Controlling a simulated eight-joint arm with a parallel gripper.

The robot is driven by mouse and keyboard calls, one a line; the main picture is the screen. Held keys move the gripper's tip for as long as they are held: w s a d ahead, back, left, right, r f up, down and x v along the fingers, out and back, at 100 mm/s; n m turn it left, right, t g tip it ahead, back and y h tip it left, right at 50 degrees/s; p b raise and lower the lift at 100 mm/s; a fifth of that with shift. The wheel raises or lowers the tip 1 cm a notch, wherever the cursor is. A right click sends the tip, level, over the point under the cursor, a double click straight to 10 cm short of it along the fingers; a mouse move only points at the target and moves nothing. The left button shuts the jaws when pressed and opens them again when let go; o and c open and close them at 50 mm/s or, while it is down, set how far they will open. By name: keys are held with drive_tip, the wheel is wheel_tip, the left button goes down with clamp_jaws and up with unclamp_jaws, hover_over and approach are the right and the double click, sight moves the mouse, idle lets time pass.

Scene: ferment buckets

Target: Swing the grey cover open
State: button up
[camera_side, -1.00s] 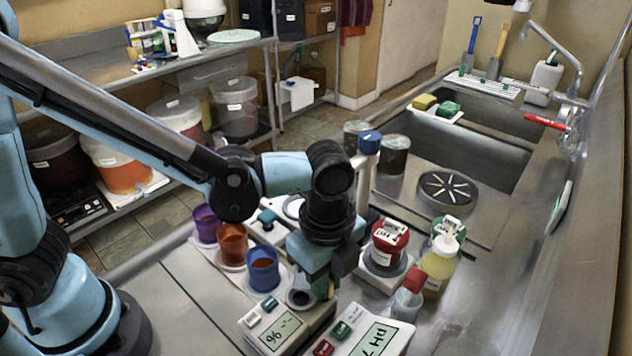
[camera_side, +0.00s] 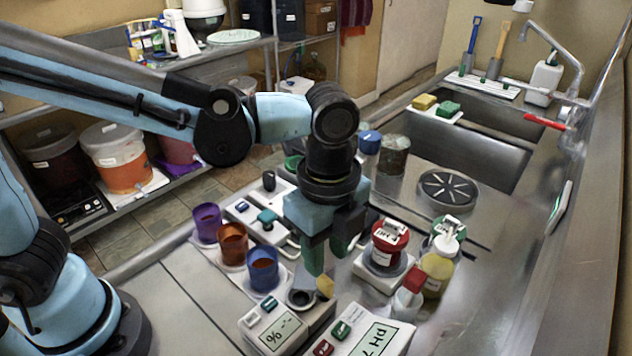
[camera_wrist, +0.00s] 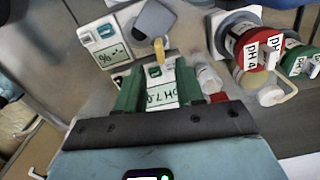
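The grey cover (camera_side: 303,283) is a small rounded plate on the meter with the "%" display (camera_side: 274,331). A yellow tab (camera_side: 325,287) sits at its edge. In the wrist view the cover (camera_wrist: 155,22) is at the top centre, with the tab (camera_wrist: 159,49) pointing toward me. How far the cover is tilted I cannot tell. My gripper (camera_side: 329,258) is above and just behind the tab, apart from it. In the wrist view my gripper (camera_wrist: 158,84) shows two green fingers spread with nothing held between them.
The pH 7 meter (camera_side: 370,333) stands right of the "%" meter. Blue (camera_side: 263,272), brown and purple cups stand left. A red-lidded pH 4 jar (camera_side: 389,242) and a yellow bottle (camera_side: 438,270) stand right. Bare steel counter lies at front left.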

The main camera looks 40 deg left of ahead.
sight(325, 278)
drive_tip(key=shift+r, duration=2.8)
drive_tip(key=shift+f+m, duration=2)
drive_tip(key=shift+m, duration=4)
drive_tip(key=shift+f+m, duration=2.05)
drive_tip(key=shift+m, duration=3.95)
drive_tip(key=shift+f+m, duration=2)
drive_tip(key=shift+m, duration=4)
clamp_jaws()
